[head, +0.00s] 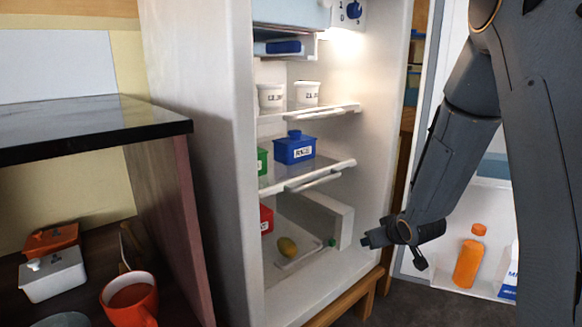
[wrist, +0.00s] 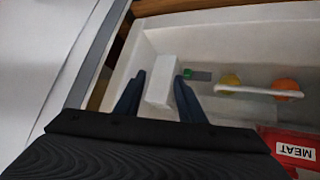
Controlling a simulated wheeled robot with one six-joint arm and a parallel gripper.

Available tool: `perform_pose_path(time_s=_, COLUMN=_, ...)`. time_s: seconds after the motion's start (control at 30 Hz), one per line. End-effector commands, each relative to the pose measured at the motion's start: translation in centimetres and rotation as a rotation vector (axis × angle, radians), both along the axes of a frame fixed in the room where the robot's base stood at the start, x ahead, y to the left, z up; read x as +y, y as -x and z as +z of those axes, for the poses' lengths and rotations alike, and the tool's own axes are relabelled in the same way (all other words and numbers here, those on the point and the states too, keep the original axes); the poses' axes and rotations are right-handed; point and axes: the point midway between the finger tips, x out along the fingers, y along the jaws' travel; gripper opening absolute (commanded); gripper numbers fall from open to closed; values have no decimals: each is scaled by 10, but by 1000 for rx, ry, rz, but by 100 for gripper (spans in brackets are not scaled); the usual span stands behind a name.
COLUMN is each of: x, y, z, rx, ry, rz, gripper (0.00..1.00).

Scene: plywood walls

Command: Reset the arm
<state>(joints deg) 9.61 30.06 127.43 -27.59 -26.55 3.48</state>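My gripper (head: 370,240) is in front of the open fridge's lower part, at the right in the head view. In the wrist view its two dark fingers (wrist: 157,95) stand apart, with a white block-like part (wrist: 161,80) showing between or beyond them. I cannot tell whether they touch it. My arm comes down from the upper right and bends at the wrist.
The open fridge (head: 195,110) holds white tubs (head: 287,96), a blue box (head: 294,148) and a red MEAT box (wrist: 292,150). The open door (head: 408,262) carries an orange bottle (head: 469,262). A dark counter (head: 90,125) is left.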

Motion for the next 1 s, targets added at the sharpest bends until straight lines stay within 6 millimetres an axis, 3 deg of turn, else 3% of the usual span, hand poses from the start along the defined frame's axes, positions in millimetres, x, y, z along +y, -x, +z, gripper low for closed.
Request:
perform_pose_path(time_s=0.1, x=5, y=46, z=18, rx=120, ry=17, rz=-79, gripper=36)
perform_pose_path(time_s=0.3, x=18, y=132, z=33, rx=325, ry=7, rz=-186, gripper=36)
perform_pose_path(time_s=0.6, x=42, y=227, z=44, rx=531, ry=-37, rz=-254, gripper=36)
perform_pose_path(time_s=0.73, x=53, y=263, z=47, rx=608, ry=-60, rz=-271, gripper=36)
perform_pose_path(time_s=1.0, x=114, y=280, z=67, rx=642, ry=-43, rz=-144, gripper=36)
